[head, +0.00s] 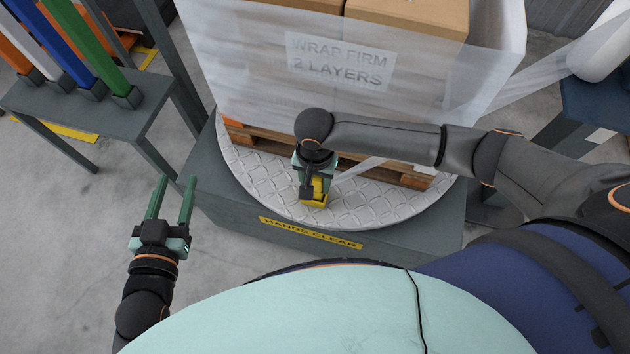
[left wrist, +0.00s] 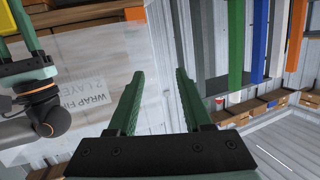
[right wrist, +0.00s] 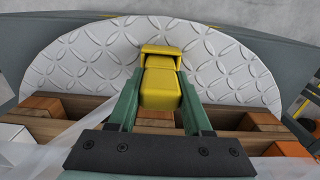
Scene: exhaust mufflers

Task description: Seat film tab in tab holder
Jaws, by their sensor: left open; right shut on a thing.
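My right gripper (head: 314,178) is low over the front of the round turntable and shut on a yellow piece, which I take as the film tab (right wrist: 160,88). A strip of clear film (head: 360,170) runs from beside this gripper toward the wrapped load. A yellow bracket, likely the tab holder (right wrist: 161,50), stands on the turntable just beyond the tab; it also shows in the head view (head: 314,203). The tab's far end meets or overlaps the bracket; I cannot tell how deep it sits. My left gripper (head: 173,188) is open and empty, left of the turntable base.
Film-wrapped boxes (head: 260,75) stand on a wooden pallet (head: 265,140) on the patterned turntable (head: 245,178). A grey bench (head: 120,122) with coloured bars is at the left. A white film roll (head: 600,45) is at the upper right.

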